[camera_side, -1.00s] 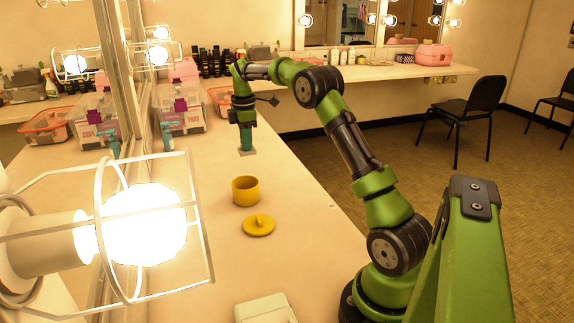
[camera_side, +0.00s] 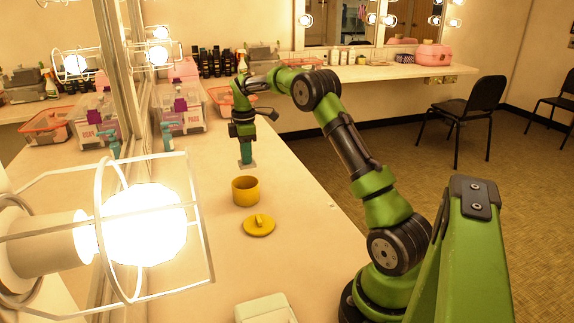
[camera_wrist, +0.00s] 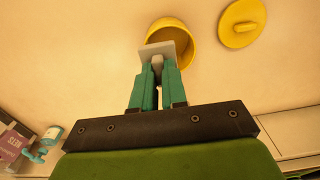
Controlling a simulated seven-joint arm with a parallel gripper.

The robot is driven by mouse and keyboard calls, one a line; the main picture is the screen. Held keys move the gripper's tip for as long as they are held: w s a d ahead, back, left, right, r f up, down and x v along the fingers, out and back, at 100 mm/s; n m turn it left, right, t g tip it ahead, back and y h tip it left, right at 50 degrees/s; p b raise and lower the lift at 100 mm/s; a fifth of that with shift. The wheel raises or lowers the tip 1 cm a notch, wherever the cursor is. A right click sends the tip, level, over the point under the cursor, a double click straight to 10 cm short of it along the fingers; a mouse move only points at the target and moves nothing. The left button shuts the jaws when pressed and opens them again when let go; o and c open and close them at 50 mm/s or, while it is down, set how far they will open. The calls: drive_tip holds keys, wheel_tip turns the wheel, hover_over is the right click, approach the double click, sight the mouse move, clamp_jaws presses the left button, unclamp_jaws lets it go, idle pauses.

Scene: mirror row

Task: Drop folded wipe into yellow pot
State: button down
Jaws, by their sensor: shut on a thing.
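The yellow pot (camera_side: 245,191) stands open on the white counter, and its yellow lid (camera_side: 259,225) lies apart on the counter in front of it. My gripper (camera_side: 247,163) is shut on the folded wipe (camera_side: 247,166), a small pale grey piece at the fingertips, just behind the pot in the side view. In the wrist view the wipe (camera_wrist: 158,50) sticks out beyond the green fingers (camera_wrist: 156,80) and overlaps part of the pot's opening (camera_wrist: 176,40). The lid (camera_wrist: 242,22) shows at the top right. The wipe's height above the counter is hard to tell.
A caged bulb (camera_side: 143,222) fills the left foreground by the mirror. A clear organiser (camera_side: 182,110) and an orange basket (camera_side: 222,100) stand farther back. A pale box (camera_side: 265,309) lies at the near edge. The counter around the pot is clear.

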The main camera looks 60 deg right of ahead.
drive_tip(key=c, duration=1.1)
unclamp_jaws()
wheel_tip(320, 180, up, 12)
